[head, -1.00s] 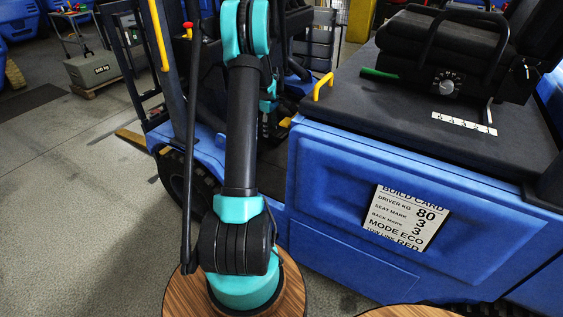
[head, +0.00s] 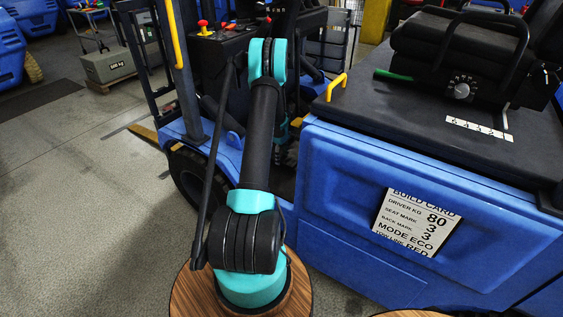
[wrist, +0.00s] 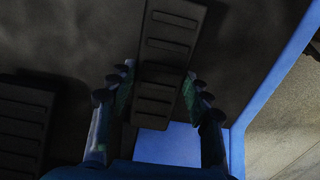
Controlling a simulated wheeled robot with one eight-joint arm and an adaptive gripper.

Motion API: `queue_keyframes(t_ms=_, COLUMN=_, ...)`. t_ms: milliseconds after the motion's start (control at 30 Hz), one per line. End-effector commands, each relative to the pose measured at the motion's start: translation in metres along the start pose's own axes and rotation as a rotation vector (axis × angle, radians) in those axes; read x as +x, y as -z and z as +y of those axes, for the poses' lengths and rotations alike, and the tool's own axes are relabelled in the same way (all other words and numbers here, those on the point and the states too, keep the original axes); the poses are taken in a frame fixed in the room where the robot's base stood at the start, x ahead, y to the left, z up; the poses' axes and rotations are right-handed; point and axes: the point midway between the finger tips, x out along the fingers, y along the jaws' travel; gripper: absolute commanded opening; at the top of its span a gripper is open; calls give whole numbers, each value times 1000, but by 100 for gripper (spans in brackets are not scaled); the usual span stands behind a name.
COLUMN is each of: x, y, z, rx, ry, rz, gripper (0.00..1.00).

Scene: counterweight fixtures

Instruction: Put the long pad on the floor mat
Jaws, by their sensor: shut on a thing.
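The long pad (wrist: 170,45) is a black, ribbed strip running from the top edge down the middle of the wrist view. My gripper (wrist: 158,88) has a finger at each side of it and is shut on it. A dark surface (wrist: 80,40), which looks like the floor mat, spreads under and around the pad. I cannot tell whether the pad touches it. In the head view my gripper and the pad are hidden behind my arm and the truck.
A second ribbed black pad or pedal (wrist: 22,125) lies at the left in the wrist view. A blue edge (wrist: 270,70) bounds the dark surface on the right. In the head view the blue truck body (head: 340,190) and a yellow handle (head: 337,86) stand right of my arm.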

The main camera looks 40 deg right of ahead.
Motion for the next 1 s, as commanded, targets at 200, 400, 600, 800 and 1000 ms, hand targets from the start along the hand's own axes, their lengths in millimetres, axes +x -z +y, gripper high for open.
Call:
queue_keyframes(t_ms=200, x=27, y=0, z=0, rx=0, ry=0, rz=0, gripper=16)
queue_keyframes(t_ms=400, x=28, y=0, z=0, rx=0, ry=0, rz=0, gripper=16)
queue_keyframes(t_ms=600, x=30, y=0, z=0, rx=0, ry=0, rz=0, gripper=55)
queue_keyframes(t_ms=800, x=30, y=0, z=0, rx=0, ry=0, rz=0, gripper=70)
queue_keyframes(t_ms=1000, x=30, y=0, z=0, rx=0, ry=0, rz=0, gripper=70)
